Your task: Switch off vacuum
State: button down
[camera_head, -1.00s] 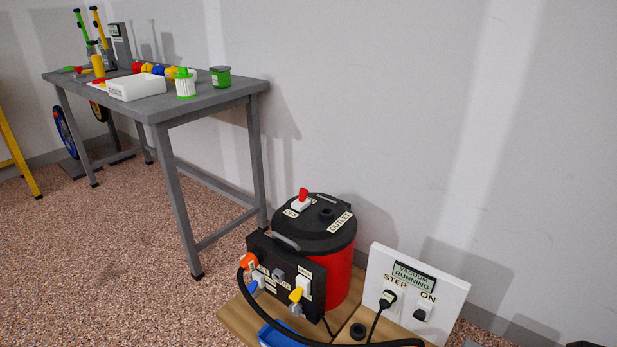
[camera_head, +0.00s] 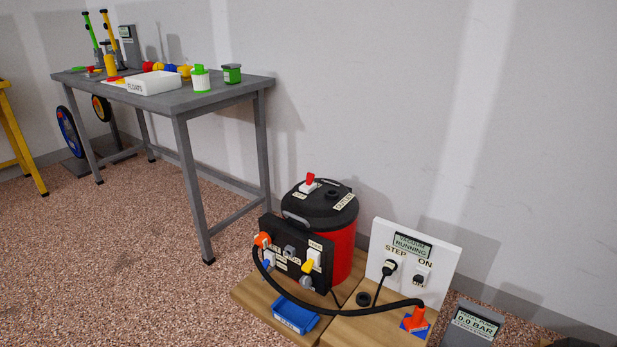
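The vacuum (camera_head: 342,252) is a red drum with a black lid, standing on a wooden board. A red switch lever (camera_head: 309,179) on a white base sits on top of the lid. A black panel with several coloured knobs and plugs is on its front. Beside it, a white panel (camera_head: 447,258) carries a display (camera_head: 411,245) reading "VACUUM RUNNING". Below the display are the labels "STEP" and "ON", a black plug (camera_head: 388,268) under "STEP" and a black switch (camera_head: 420,279) under "ON". My gripper is not in view.
A black hose (camera_head: 340,312) runs from the front panel to an orange nozzle (camera_head: 418,318) on a blue base. A blue tray (camera_head: 295,316) lies in front. A grey gauge box (camera_head: 474,322) reads "0.0 BAR". A grey workbench (camera_head: 218,98) stands behind left; the floor left is clear.

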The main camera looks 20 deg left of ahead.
aim_at(310, 176)
jog(key=u, duration=2.6)
jog(key=i, duration=2.7)
jog(key=z, duration=2.9)
jog(key=i, duration=0.4)
jog(key=z, duration=0.05)
